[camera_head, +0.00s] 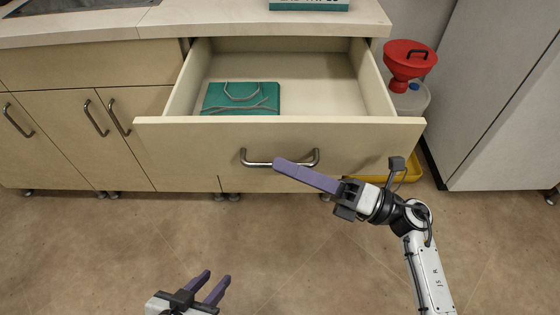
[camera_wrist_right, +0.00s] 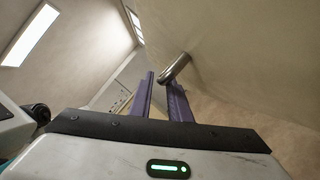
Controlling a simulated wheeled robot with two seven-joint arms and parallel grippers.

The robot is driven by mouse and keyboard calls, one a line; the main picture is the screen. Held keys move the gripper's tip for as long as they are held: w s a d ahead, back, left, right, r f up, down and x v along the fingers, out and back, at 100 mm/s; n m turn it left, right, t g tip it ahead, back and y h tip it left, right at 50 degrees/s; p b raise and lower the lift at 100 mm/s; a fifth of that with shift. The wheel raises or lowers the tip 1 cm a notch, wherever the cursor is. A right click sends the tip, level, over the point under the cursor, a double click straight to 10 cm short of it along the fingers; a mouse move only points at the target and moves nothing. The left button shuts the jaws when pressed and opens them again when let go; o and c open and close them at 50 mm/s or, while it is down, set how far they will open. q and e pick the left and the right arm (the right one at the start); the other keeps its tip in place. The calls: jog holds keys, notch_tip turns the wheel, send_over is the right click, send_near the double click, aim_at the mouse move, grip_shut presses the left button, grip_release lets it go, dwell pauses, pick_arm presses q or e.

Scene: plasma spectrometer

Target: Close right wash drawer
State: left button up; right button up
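The wash drawer (camera_head: 160,128) is pulled out of the counter, its front facing me. A metal bar handle (camera_head: 258,164) is on its front; it also shows in the right wrist view (camera_wrist_right: 174,68). My right gripper (camera_head: 281,165) reaches in from the right, its purple fingers lying across the middle of the handle. In the right wrist view its fingers (camera_wrist_right: 160,85) are apart, and the handle's bar is at the right finger's tip; whether the bar lies between them I cannot tell. My left gripper (camera_head: 213,276) is open and empty, low over the floor.
A teal item (camera_head: 263,99) with grey tubing lies inside the drawer at the left. Closed cabinet doors (camera_head: 60,135) are to the left. A red funnel (camera_head: 405,65) on a container stands right of the drawer, above a yellow tray (camera_head: 412,170). The floor in front is clear.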

jog(key=shift+x, duration=1.05)
jog(key=shift+c, duration=0.3)
grip_shut()
dwell(0.4)
